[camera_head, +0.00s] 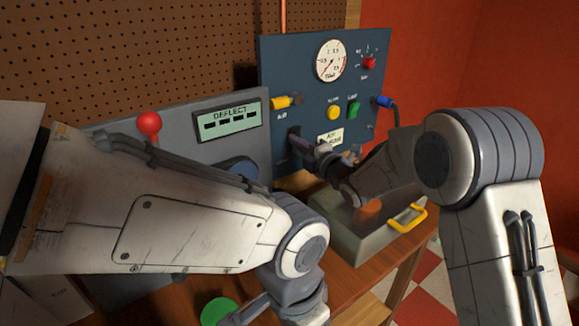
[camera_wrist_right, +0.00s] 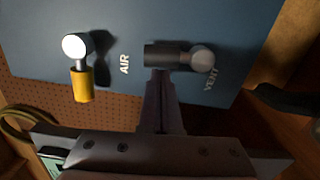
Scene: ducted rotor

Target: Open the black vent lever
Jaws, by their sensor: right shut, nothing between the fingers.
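In the right wrist view the black vent lever (camera_wrist_right: 162,55) has a dark cylindrical handle. Its handle points left from a round grey pivot (camera_wrist_right: 203,58) beside the VENT label, towards the AIR label. My right gripper (camera_wrist_right: 162,76) is shut and empty, with its fingertips right at the handle's lower side. I cannot tell whether they touch it. In the head view the right gripper (camera_head: 297,140) reaches the lower left of the blue panel (camera_head: 290,60), and the lever there is mostly hidden.
The yellow AIR lever (camera_wrist_right: 83,85) is on the same panel, also seen in the head view (camera_head: 281,101). A grey box with a DEFLECT display (camera_head: 231,121) and red knob (camera_head: 149,123) stands left. A grey tray with a yellow handle (camera_head: 407,218) is below the panel.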

